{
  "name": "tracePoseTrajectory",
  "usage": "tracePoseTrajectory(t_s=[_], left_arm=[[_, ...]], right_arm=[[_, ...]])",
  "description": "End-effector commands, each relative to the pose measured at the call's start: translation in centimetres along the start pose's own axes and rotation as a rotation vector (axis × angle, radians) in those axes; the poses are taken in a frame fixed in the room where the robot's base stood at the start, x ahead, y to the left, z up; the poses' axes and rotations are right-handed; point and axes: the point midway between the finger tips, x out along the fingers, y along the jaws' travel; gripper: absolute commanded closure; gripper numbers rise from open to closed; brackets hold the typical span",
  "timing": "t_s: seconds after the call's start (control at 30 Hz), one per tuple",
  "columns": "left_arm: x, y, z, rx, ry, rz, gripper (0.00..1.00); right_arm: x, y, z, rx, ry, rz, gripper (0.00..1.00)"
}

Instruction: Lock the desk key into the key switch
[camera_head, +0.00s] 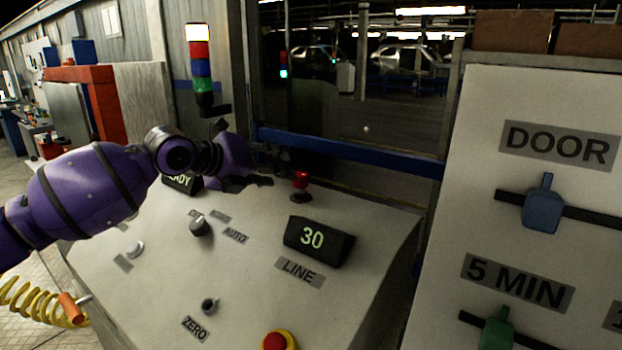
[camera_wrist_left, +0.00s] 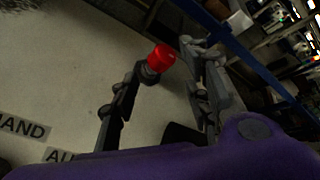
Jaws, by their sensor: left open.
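An orange-handled piece with a short metal shank (camera_head: 72,308) hangs at the lower left by a yellow coiled cord; it looks like the desk key. I cannot tell for sure which fitting is the key switch; a small round one (camera_head: 209,305) sits above the ZERO label, and a silvery one (camera_head: 135,248) is at the desk's left. My left gripper (camera_head: 266,166) is open over the back of the desk, away from the orange piece. In the left wrist view, a red-topped knob (camera_wrist_left: 161,58) appears between the open fingertips (camera_wrist_left: 165,57), not gripped. My right gripper is out of view.
The sloped desk (camera_head: 165,300) carries a selector knob (camera_head: 200,226), a display reading 30 (camera_head: 318,241), the red-topped knob (camera_head: 300,185) and a red-and-yellow button (camera_head: 278,341). A panel with sliders (camera_head: 543,205) stands right. A signal light (camera_head: 200,70) rises behind.

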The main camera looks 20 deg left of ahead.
Motion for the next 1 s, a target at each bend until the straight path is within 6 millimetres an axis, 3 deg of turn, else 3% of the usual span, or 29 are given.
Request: tracePoseTrajectory(t_s=[0.27, 0.5, 0.83, 1.0], left_arm=[[3.1, 0.1, -0.1, -0.002, 0.0, -0.002, 0.57], [6.5, 0.5, -0.3, -0.001, -0.001, -0.004, 0.57], [7.4, 0.8, -0.5, 0.001, 0.001, 0.0, 0.57], [7.4, 0.8, -0.4, 0.0, 0.001, 0.0, 0.79]], right_arm=[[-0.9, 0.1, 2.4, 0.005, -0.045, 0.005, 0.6], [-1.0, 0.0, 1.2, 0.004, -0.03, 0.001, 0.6], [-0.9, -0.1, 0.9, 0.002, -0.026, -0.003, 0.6], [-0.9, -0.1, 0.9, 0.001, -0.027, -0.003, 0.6]])
